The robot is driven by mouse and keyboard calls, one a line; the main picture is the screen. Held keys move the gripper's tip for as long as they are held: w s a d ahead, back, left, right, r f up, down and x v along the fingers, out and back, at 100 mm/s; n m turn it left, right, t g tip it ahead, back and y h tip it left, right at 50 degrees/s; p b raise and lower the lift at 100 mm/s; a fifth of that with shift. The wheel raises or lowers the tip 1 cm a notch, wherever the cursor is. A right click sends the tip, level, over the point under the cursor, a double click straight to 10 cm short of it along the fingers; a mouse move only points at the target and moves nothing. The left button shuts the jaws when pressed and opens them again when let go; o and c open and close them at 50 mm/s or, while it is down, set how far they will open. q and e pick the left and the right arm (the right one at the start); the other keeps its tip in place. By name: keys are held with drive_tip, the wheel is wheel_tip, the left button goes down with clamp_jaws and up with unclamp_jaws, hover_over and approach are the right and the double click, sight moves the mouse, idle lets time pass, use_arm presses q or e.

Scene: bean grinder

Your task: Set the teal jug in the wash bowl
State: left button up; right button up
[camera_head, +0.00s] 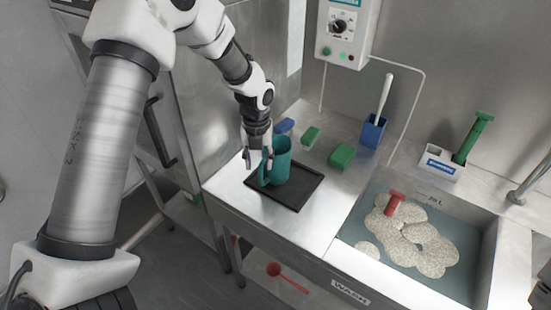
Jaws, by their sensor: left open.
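The teal jug (281,160) stands upright on a black tray (308,184) on the steel counter, its handle toward the left. My left gripper (256,166) is open and comes down from above at the handle side of the jug. Its fingers are beside the handle; whether they touch it I cannot tell. The wash bowl (351,228) is the sunken basin on the right with a "WASH" label on its front. It holds bluish water, patches of pale foam and a red-handled item (394,203). My right gripper is not in view.
A blue holder with a white-handled brush (373,130) stands at the back. A white caddy (437,163) with a green-handled tool stands behind the bowl. A faucet (519,196) is at right.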

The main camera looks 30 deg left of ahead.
sight(260, 176)
use_arm(q)
drive_tip(key=f, duration=0.2)
drive_tip(key=f+p, duration=0.1)
drive_tip(key=f, duration=0.1)
drive_tip(key=w+f+p, duration=0.1)
drive_tip(key=f, duration=0.1)
drive_tip(key=shift+a+f, duration=0.1)
drive_tip(key=shift+f, duration=0.5)
clamp_jaws()
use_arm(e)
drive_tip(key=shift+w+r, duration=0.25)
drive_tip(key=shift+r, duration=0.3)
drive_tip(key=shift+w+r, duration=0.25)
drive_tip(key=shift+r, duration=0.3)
